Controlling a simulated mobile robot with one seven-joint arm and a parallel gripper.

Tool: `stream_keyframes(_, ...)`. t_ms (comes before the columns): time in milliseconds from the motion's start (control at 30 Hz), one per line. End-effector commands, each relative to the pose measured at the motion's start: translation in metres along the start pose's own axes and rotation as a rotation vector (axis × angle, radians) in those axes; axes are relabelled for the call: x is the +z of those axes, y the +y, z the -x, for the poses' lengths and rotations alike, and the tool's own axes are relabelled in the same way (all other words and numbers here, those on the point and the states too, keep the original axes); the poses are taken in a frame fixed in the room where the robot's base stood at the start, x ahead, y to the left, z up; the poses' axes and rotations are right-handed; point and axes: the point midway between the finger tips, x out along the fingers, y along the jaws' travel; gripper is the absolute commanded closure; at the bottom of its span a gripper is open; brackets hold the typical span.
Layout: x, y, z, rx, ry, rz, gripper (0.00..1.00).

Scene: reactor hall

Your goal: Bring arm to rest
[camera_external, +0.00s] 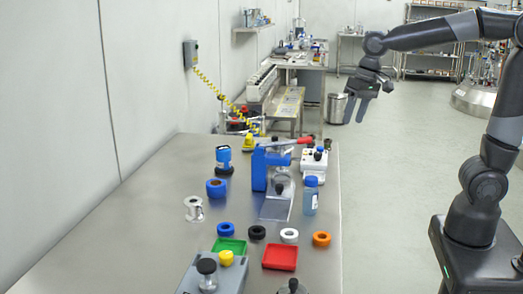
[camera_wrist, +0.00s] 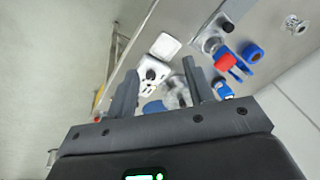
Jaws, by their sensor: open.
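My gripper (camera_external: 357,107) hangs in the air at the upper right of the external view, past the right edge of the steel table (camera_external: 108,235). Its two fingers are spread with nothing between them. In the wrist view my gripper (camera_wrist: 160,95) shows its dark fingers apart, with the table and its things beyond. My arm reaches up from its base at the right and bends over towards the table's far end.
The table holds a blue press (camera_external: 260,168), a white device (camera_external: 314,162), a blue-capped bottle (camera_external: 310,196), a green tray (camera_external: 230,246) and a red tray (camera_external: 280,257). A grey bin (camera_external: 337,108) stands behind my gripper. The floor (camera_external: 385,200) between table and arm base is clear.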

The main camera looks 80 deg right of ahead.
Motion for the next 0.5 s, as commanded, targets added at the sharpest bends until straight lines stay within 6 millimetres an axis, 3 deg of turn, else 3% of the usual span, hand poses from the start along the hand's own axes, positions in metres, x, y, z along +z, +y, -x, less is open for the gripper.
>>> stream_keyframes(33, 0.018, -0.001, 0.006, -0.017, 0.02, 0.061, 0.52)
stream_keyframes(300, 0.098, 0.003, 0.018, -0.068, 0.131, 0.385, 0.52)
stream_keyframes(500, 0.144, 0.012, 0.015, -0.078, 0.212, 0.588, 0.52)
